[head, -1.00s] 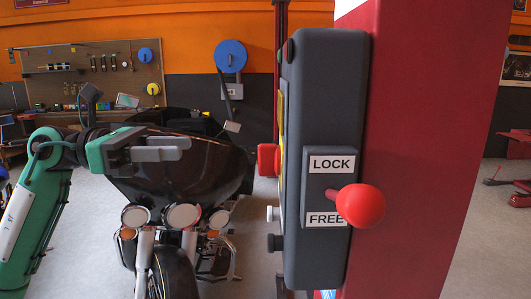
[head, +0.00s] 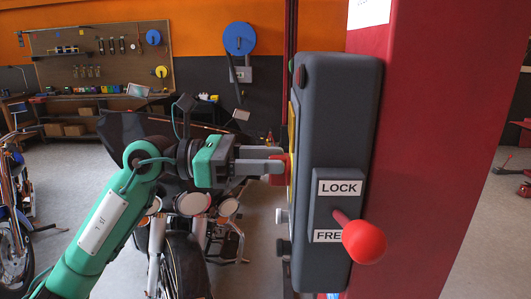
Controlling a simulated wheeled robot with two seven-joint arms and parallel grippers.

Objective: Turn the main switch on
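A dark grey control box (head: 338,110) is mounted on a red post. A red switch (head: 288,168) sticks out of the box's left face and is mostly covered by my gripper's fingers. My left gripper (head: 272,160) points right, with its grey fingertips at this red switch. The frame does not show clearly whether the fingers press on the switch or only flank it. On the box's front, a lever with a red ball knob (head: 364,242) sits by the labels LOCK (head: 340,188) and FREE (head: 328,236). My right gripper is out of view.
The red post (head: 430,130) fills the right side. A grey knob (head: 282,216) sits below the red switch on the box's left face. A dark motorcycle (head: 175,240) stands behind my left arm. Another motorcycle (head: 15,215) is at the far left.

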